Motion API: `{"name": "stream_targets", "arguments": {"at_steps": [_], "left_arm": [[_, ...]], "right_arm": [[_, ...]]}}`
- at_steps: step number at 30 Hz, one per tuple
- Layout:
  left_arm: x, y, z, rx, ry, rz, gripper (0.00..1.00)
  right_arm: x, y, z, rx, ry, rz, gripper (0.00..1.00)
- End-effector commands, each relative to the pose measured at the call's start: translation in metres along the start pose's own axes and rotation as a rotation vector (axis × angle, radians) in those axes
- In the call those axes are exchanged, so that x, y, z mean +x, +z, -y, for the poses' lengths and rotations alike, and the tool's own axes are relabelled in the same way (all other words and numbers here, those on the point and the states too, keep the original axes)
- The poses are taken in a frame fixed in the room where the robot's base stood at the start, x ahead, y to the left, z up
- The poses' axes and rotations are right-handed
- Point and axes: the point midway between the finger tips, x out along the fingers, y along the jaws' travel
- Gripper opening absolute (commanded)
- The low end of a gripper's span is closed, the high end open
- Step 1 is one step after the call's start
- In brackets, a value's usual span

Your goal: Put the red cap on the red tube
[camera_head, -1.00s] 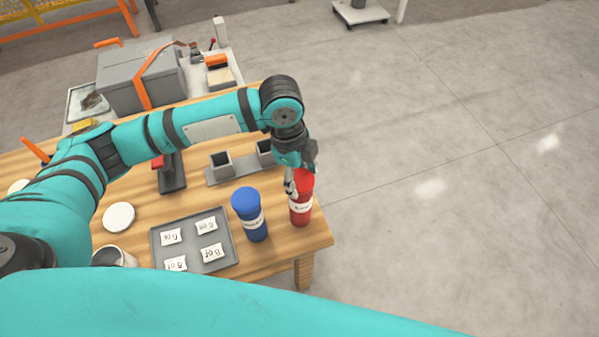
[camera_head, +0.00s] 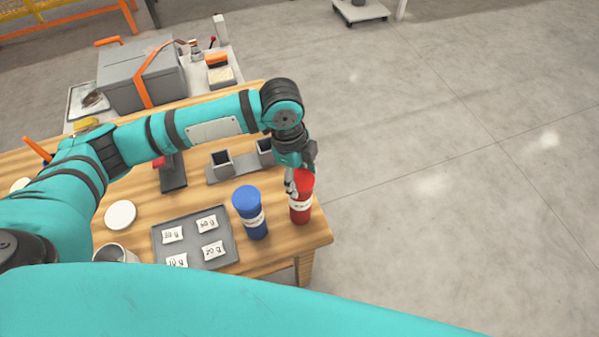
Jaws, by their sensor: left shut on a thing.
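The red tube (camera_head: 300,214) stands upright near the right end of the wooden table, with a white label around it. The red cap (camera_head: 305,178) is at the tube's top, and my left gripper (camera_head: 291,185) is shut on it from the left and above. The gripper's fingers hide part of the cap's left side. I cannot tell whether the cap is fully seated on the tube. My right gripper is not in view.
A blue tube with a blue cap (camera_head: 247,197) stands just left of the red tube. A grey tray (camera_head: 190,226) with several labelled packets lies further left. Grey square holders (camera_head: 221,163) stand behind. The table's right edge (camera_head: 326,228) is close to the red tube.

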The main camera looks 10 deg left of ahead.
Motion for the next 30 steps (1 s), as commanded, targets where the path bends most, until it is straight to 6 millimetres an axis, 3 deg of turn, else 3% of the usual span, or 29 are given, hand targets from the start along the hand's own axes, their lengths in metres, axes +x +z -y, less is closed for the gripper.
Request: {"name": "stream_targets", "arguments": {"at_steps": [9, 10, 16, 22, 26, 30], "left_arm": [[0.0002, -0.0001, 0.0000, 0.000, 0.000, 0.000, 0.43], [0.0002, -0.0002, 0.0000, 0.000, 0.000, 0.000, 0.59], [0.0001, -0.0002, 0.0001, 0.000, 0.000, 0.000, 0.85], [0.0000, -0.0001, 0.0001, 0.000, 0.000, 0.000, 0.85], [0.0000, -0.0001, 0.0001, 0.000, 0.000, 0.000, 1.00], [0.0000, -0.0001, 0.0001, 0.000, 0.000, 0.000, 1.00]], "right_arm": [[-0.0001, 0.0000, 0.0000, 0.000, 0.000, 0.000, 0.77], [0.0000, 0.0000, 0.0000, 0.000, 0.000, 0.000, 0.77], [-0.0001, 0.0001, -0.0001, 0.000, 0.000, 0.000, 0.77], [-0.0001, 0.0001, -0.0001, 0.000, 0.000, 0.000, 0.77], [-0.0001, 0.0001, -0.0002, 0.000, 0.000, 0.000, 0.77], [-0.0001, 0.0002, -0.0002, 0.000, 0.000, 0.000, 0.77]]}}
